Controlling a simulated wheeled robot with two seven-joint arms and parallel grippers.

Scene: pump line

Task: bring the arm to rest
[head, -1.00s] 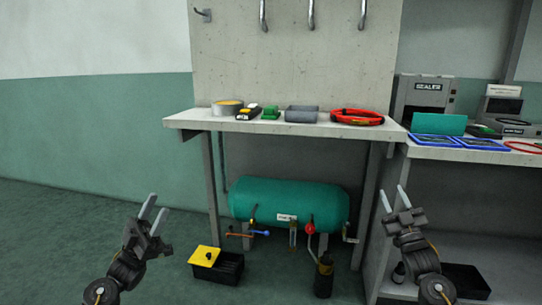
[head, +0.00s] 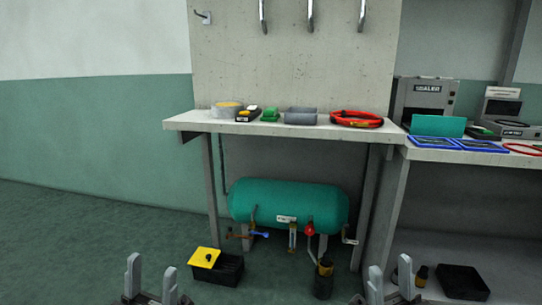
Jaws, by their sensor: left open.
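My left gripper (head: 152,270) is low at the lower left of the head view, fingers pointing up and spread apart, with nothing between them. My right gripper (head: 390,268) is low at the lower right, also with spread fingers and nothing seen between them. Both are cut by the bottom edge of the picture, and the arms behind them are out of view. Neither appears to touch anything.
A grey bench (head: 270,128) holds a tape roll (head: 227,109), small tools and a red coiled hose (head: 356,119). Below are a green tank (head: 288,203), a black box with a yellow lid (head: 230,270) and a dark bottle (head: 324,279). A side shelf (head: 470,154) stands at right.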

